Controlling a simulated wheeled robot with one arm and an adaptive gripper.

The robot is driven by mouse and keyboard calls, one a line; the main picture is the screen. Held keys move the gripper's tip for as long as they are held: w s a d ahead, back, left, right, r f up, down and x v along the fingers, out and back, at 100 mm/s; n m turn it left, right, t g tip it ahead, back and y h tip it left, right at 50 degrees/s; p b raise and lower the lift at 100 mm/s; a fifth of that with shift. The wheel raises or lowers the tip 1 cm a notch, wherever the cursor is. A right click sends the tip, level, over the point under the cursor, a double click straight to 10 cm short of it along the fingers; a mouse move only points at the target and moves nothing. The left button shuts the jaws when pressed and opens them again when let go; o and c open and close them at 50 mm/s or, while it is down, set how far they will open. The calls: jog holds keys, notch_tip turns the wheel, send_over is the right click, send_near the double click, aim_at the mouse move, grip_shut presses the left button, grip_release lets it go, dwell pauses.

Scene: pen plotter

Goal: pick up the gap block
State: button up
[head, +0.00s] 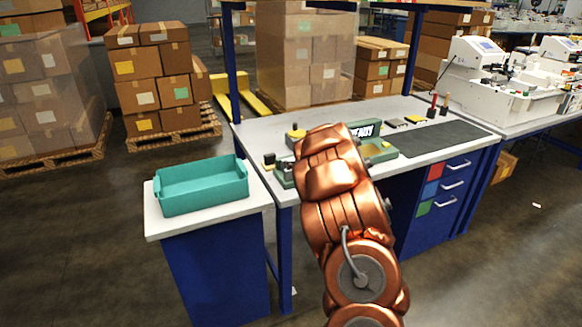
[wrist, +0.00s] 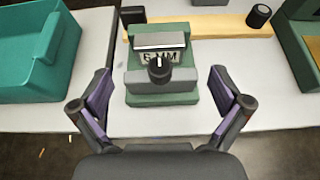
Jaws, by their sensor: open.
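In the wrist view, a green and grey block marked "6 MM" (wrist: 158,85), which I take to be the gap block, stands on the white bench top. It has a pale metal bar on top and a black knob at its front. My gripper (wrist: 160,88) is open, with one purple-padded finger to the left of the block and one to the right. Both fingers look apart from it, and nothing is held. In the head view my arm covers the gripper and most of the block.
A teal tray (head: 158,203) stands on the white side stand at left. Behind the block lies a wooden strip (wrist: 205,28) with black knobs. A green plotter with a lit display (head: 362,130) and a dark mat (head: 440,139) are on the bench.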

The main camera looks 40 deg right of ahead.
jog(key=shift+p+x, duration=0.4)
jog(key=shift+x, duration=0.75)
jog(key=shift+w+d+f+p, duration=0.25)
jog(key=shift+w+f+p, duration=0.25)
jog(key=shift+w+f, duration=0.35)
jog(key=shift+p+x, duration=0.65)
jog(key=shift+x, duration=0.95)
jog(key=shift+c, duration=0.3)
jog(key=c, duration=1.2)
